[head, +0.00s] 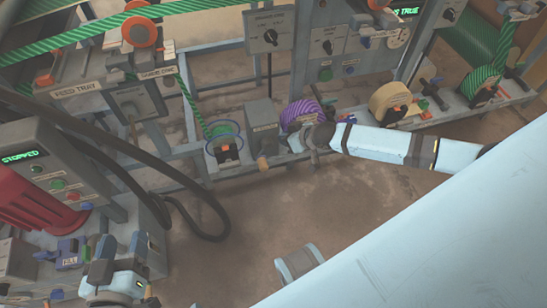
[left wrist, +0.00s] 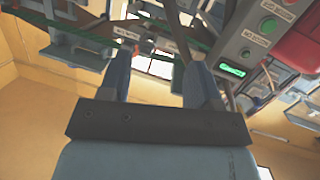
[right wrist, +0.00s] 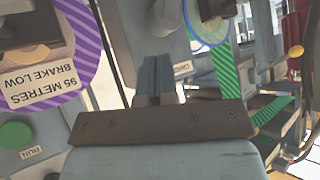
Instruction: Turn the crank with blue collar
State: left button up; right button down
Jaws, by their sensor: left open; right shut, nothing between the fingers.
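A grey box (head: 262,115) with a tan-knobbed handle (head: 262,163) stands on the low rail in the head view. To its left is a green striped roll (head: 222,130) ringed in blue; a blue-rimmed disc (right wrist: 207,22) shows in the right wrist view. I cannot tell which part is the crank's blue collar. My right gripper (head: 299,140) is shut and empty, in front of the purple striped roll (head: 300,112) and right of the knob. It points at a grey housing in its wrist view (right wrist: 157,78). My left gripper (head: 105,248) is open and empty at lower left, also in its wrist view (left wrist: 160,62).
A control box (head: 45,160) reading STOPPED stands at left, above a red part (head: 40,205). A black cable (head: 190,225) loops beside it. A tan roll (head: 390,100) sits further right on the rail. The floor (head: 230,260) in the middle is mostly clear.

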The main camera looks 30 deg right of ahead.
jog(key=s+f+m+g, duration=0.3)
jog(key=s+m, duration=0.1)
jog(key=m, duration=0.1)
pick_arm(q)
notch_tip(320, 180, up, 7)
jog(key=d+t+h+b, duration=0.2)
jog(key=b, duration=0.1)
jog(key=shift+f+t+h+b, duration=0.2)
jog(key=shift+t+h+b, duration=0.2)
pick_arm(e)
jog(key=x, duration=1)
jog(key=shift+s+f, duration=0.2)
jog(key=shift+f, duration=0.05)
pick_arm(q)
jog(key=shift+d, duration=0.25)
pick_arm(e)
jog(key=shift+a, duration=0.15)
